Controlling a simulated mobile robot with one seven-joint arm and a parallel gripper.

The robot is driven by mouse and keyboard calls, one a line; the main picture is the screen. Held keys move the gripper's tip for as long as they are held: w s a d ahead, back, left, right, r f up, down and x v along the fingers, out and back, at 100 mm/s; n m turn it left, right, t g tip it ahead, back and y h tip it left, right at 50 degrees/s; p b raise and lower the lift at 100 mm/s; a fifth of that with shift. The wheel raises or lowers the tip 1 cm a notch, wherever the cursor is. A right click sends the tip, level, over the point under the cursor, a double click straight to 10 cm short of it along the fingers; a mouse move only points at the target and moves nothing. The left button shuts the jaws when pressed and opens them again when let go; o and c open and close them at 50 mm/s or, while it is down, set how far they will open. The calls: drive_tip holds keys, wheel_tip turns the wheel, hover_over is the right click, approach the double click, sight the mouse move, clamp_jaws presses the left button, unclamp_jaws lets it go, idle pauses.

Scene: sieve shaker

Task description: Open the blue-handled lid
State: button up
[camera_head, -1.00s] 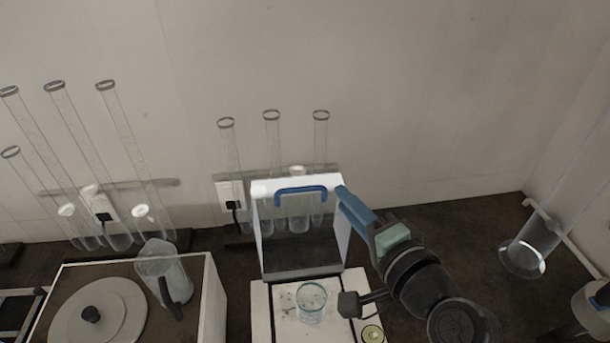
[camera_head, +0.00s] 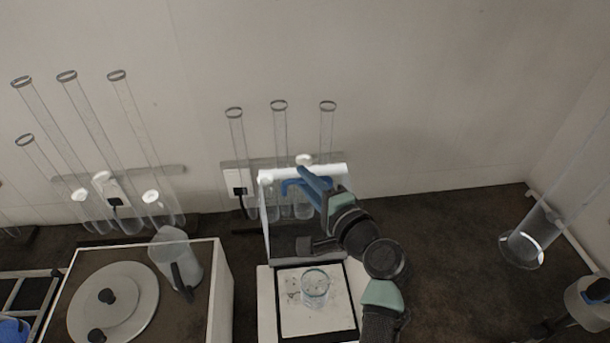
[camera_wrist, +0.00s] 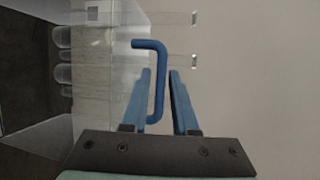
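The blue handle (camera_head: 287,187) is a bent bar at the top of a clear, white-edged lid (camera_head: 277,177) on a white bench device. The lid stands upright behind a platform bearing a glass beaker (camera_head: 315,287). My gripper (camera_head: 305,176) reaches the handle from the right and partly hides it. In the wrist view, the handle (camera_wrist: 160,80) runs between the two blue fingers of my gripper (camera_wrist: 160,74). The fingers stand apart, with gaps beside the bar, and do not grip it.
A clear jug (camera_head: 170,262) and a round grey disc (camera_head: 112,300) sit on the box at left. Tall glass tubes (camera_head: 280,150) stand against the wall behind the lid. The dark bench (camera_head: 455,235) right of my arm is clear up to another tube (camera_head: 525,245).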

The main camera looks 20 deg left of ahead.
drive_tip(key=shift+w+a+f, duration=0.1)
drive_tip(key=shift+w+a, duration=0.2)
drive_tip(key=shift+c, duration=0.2)
clamp_jaws()
drive_tip(key=shift+s, duration=0.1)
idle(1.1)
